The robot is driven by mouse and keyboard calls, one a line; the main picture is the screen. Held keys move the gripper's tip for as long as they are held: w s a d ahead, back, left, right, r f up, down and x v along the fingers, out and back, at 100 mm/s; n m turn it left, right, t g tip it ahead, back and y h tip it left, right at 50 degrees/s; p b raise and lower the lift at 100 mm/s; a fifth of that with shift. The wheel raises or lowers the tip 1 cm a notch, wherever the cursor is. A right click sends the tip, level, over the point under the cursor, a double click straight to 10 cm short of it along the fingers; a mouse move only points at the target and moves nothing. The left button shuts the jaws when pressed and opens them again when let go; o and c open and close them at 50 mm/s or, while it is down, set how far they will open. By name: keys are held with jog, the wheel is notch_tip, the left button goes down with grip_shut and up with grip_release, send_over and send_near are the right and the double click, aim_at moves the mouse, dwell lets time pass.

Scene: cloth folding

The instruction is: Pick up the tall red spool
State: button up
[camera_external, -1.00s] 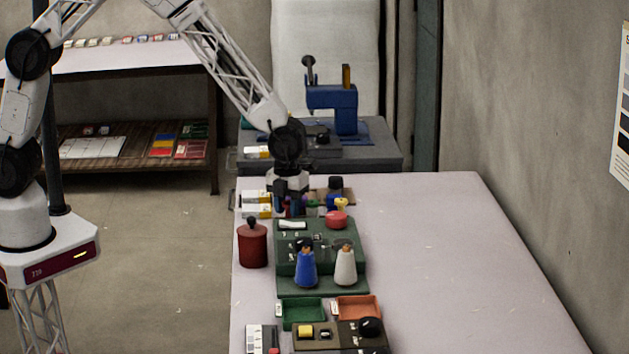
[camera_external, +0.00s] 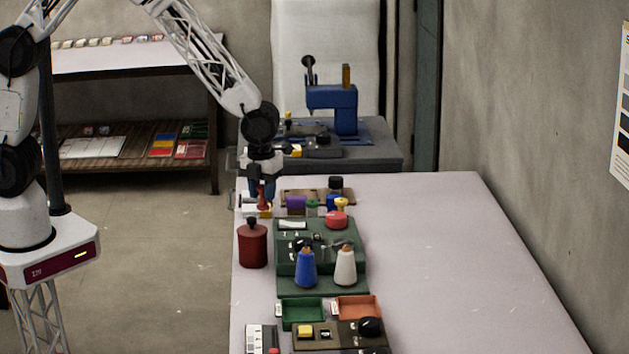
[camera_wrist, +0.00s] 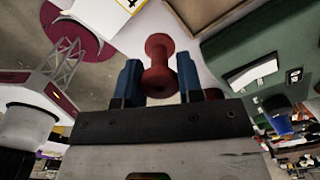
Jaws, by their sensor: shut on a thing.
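The tall red spool (camera_wrist: 159,66) is between the two blue fingers of my gripper (camera_wrist: 158,80) in the wrist view. It has a narrow waist and wider ends. In the external view the red spool (camera_external: 263,198) hangs below my gripper (camera_external: 263,188), at the far left of the table, above or in front of the white and yellow boxes. The fingers are shut on it. From the external view I cannot tell how high the spool is above the table.
A purple block (camera_external: 296,203) and a dark-capped jar (camera_external: 335,187) stand right of the gripper. A dark red canister (camera_external: 252,246) stands nearer the camera at the left edge. The green stand (camera_external: 322,284) holds a blue and a white cone. The table's right side (camera_external: 450,260) is clear.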

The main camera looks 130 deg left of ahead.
jog(key=s+d, duration=0.6)
jog(key=s, duration=0.1)
jog(key=shift+s+r, duration=0.3)
jog(key=shift+r, duration=0.15)
jog(key=shift+w, duration=0.1)
dwell(0.3)
